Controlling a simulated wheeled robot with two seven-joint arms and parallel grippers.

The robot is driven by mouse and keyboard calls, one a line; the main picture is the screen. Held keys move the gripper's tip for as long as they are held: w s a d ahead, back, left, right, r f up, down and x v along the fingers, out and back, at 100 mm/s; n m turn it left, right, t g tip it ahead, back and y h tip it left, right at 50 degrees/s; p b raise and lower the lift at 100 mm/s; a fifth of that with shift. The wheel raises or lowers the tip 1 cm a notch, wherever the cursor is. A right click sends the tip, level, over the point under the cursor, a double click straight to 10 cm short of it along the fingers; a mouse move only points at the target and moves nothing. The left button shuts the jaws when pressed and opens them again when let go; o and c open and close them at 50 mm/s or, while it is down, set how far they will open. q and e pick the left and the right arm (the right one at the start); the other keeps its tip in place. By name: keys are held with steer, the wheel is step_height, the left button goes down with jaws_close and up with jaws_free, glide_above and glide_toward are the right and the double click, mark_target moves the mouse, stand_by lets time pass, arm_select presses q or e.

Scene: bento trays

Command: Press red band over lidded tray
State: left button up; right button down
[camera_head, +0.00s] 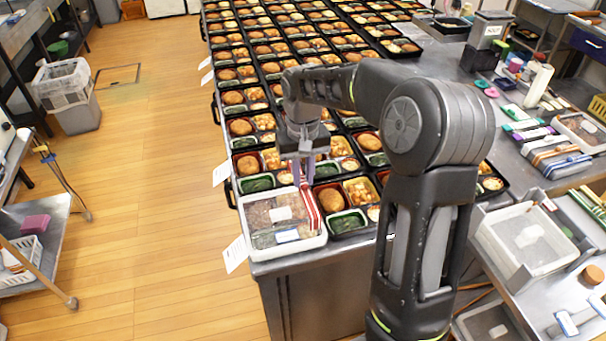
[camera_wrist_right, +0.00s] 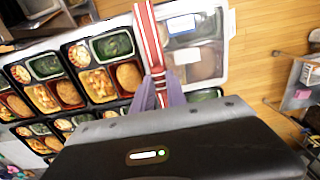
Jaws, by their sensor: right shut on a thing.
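The lidded tray (camera_head: 262,251) is a white-rimmed box with a clear lid at the near left corner of the long counter. Food and white labels show through or on its lid. The red band (camera_head: 311,210), striped red and white, lies along the tray's right side; in the wrist view the band (camera_wrist_right: 150,38) runs along one edge of the tray (camera_wrist_right: 222,62). My right gripper (camera_head: 303,178) points down at the band's far end and is shut on it; its fingertips (camera_wrist_right: 163,93) hold the band in the wrist view. Whether the band touches the lid all along is unclear. My left gripper is out of view.
Rows of open black bento trays (camera_head: 347,223) fill the counter behind and right of the lidded tray. A side bench at right holds a white bin (camera_head: 527,240) and more banded boxes (camera_head: 556,157). Wooden floor (camera_head: 150,200) lies clear at left.

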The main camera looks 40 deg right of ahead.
steer(key=shift+f+b, duration=1.35)
steer(key=shift+f, duration=1.05)
steer(key=shift+f+b, duration=0.55)
steer(key=shift+f+b, duration=0.95)
steer(key=shift+f, duration=0.45)
steer(key=c, duration=1.3)
jaws_free()
steer(key=shift+o, duration=0.6)
